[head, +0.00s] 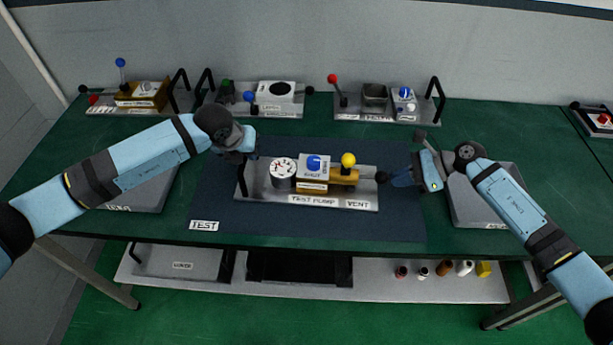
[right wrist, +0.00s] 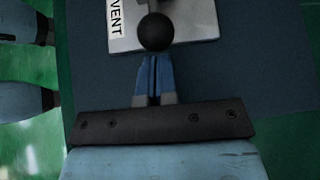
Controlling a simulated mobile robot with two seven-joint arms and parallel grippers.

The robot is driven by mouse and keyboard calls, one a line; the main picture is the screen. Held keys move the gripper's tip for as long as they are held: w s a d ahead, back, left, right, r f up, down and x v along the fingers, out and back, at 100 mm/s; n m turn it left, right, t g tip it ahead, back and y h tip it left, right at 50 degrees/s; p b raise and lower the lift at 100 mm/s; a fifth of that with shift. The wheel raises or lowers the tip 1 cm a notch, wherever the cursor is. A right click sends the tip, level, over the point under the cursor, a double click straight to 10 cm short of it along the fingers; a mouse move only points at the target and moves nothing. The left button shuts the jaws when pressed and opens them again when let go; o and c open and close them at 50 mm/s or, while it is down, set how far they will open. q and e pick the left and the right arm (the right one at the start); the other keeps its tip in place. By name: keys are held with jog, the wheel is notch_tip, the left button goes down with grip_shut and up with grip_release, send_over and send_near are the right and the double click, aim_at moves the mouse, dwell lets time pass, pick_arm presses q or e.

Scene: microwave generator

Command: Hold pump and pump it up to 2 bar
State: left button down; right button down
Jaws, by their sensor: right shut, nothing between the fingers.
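The test pump (head: 310,183) stands on a grey plate on the dark mat. It has a white round gauge (head: 283,168), a blue knob (head: 314,163), a yellow ball lever (head: 348,160) and a black ball (head: 381,177) on its right end. The gauge reading is too small to tell. My right gripper (head: 393,180) is shut and empty, its tips pointing at the black ball. In the right wrist view its fingers (right wrist: 155,62) end right at the black ball (right wrist: 155,32); contact cannot be told. My left gripper (head: 246,153) is over the plate's left end by a black handle (head: 241,180); its fingers are hidden.
Several other fixtures stand along the back of the green table (head: 295,128), including one with a red ball lever (head: 332,79). Grey trays lie left (head: 150,192) and right (head: 467,205) of the mat (head: 300,228). A lower shelf (head: 370,287) holds small parts.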

pick_arm(q)
jog(key=shift+s+f, duration=0.1)
jog(key=shift+f, duration=0.05)
pick_arm(e)
jog(key=shift+a, duration=0.65)
jog(key=shift+a, duration=0.75)
jog(key=shift+d, duration=0.15)
jog(key=shift+s+d, duration=0.1)
jog(key=shift+d, duration=2.8)
